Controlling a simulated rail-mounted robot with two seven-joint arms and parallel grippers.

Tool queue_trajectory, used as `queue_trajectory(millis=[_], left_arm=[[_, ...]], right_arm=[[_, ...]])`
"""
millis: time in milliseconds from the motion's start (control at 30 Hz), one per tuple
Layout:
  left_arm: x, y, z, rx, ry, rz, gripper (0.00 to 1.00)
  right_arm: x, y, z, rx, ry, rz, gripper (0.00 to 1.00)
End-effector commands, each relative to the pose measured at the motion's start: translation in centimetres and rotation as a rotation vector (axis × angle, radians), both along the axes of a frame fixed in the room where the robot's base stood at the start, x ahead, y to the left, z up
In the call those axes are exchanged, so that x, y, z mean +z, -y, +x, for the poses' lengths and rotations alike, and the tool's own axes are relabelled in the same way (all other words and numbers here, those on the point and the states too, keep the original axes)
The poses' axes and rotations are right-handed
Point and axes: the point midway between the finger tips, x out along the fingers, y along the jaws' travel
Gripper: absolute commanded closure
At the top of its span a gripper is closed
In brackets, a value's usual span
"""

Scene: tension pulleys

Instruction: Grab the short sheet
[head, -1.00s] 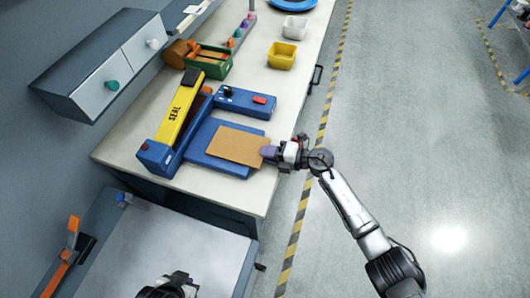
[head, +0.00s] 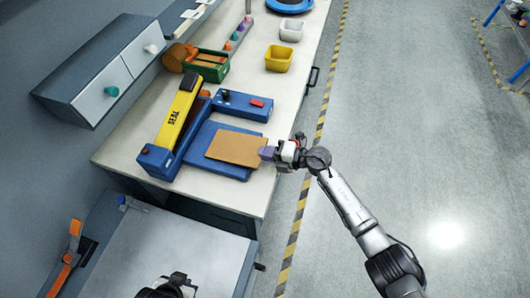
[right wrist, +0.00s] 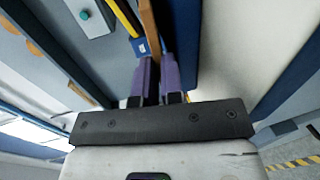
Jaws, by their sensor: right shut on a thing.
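The short sheet, a flat brown rectangle (head: 236,148), lies over the blue plate of the sealing machine (head: 208,163) on the bench. My right gripper (head: 268,152) is at the sheet's right edge with its purple fingers shut on it. In the right wrist view the brown sheet (right wrist: 149,25) shows edge-on between the purple fingers (right wrist: 160,75). My left gripper (head: 172,287) is at the bottom of the head view, away from the sheet, and its fingers cannot be made out clearly.
The sealer's yellow arm (head: 175,117) stands left of the sheet. A green crate (head: 208,67), a yellow bin (head: 279,58) and a white bin (head: 291,30) stand further back. A grey cabinet (head: 105,70) is on the left. The floor right of the bench is clear.

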Motion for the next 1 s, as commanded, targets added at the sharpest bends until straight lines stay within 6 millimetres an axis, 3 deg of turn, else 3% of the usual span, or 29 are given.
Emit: queue_trajectory(millis=[33,367,1000], left_arm=[[1.0,0.1,0.0,0.001,0.001,-0.001,1.00],[1.0,0.4,0.0,0.008,0.000,-0.013,1.00],[5.9,0.0,0.0,-0.001,0.001,0.001,1.00]], right_arm=[[0.9,0.0,0.0,0.000,-0.001,-0.002,1.00],[0.8,0.4,-0.1,-0.001,-0.001,-0.003,1.00],[4.1,8.5,-2.0,-0.002,0.000,-0.003,1.00]])
